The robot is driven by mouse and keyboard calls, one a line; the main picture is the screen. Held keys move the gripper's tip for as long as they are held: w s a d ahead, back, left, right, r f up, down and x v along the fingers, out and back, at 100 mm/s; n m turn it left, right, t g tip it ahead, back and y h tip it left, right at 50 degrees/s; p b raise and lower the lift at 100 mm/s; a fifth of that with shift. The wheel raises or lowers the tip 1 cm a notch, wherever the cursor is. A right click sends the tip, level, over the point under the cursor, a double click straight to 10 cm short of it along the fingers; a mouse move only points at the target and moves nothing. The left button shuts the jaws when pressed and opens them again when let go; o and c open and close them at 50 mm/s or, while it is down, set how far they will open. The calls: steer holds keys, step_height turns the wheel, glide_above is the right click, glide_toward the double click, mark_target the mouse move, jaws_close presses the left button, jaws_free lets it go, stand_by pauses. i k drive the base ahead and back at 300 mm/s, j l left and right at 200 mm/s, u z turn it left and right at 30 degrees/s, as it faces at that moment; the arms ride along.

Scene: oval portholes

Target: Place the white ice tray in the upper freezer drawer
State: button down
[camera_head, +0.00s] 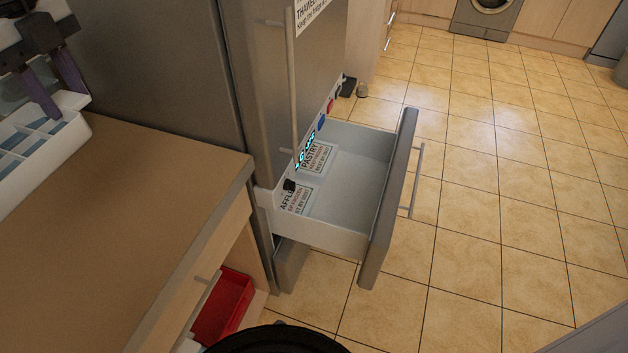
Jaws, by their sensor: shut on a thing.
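The white ice tray (40,158) is at the left edge, partly cut off, with blue showing in its compartments. My gripper (60,98) is above its far side, with its purple fingers shut on the tray's rim. The tray is over the wooden counter; I cannot tell whether it touches it. The upper freezer drawer (325,238) is pulled out from the grey fridge-freezer, right of the counter. Inside it, boxes labelled "PASTRY" (316,158) and apparently "WAFFLES" (297,199) lie toward the fridge side. The rest of its floor is bare.
The wooden counter (120,215) is clear between the tray and the freezer. A vertical fridge door handle (292,85) stands near the drawer's back. Below the counter, an open drawer holds a red container (224,308). The tiled floor (475,215) to the right is free.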

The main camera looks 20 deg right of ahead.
mark_target(352, 199)
steer(key=k+l, duration=0.1)
steer(key=l, duration=0.35)
steer(key=l+z, duration=0.1)
steer(key=l, duration=0.3)
steer(key=k+l, duration=0.15)
steer(key=l, duration=0.7)
steer(key=i+l+z, duration=0.15)
steer(key=l, duration=0.2)
steer(key=i+l, duration=0.15)
steer(key=l, duration=0.2)
steer(key=i+l+z, duration=0.15)
steer(key=l, duration=0.15)
steer(key=i+j+z, duration=0.1)
steer(key=i, duration=0.65)
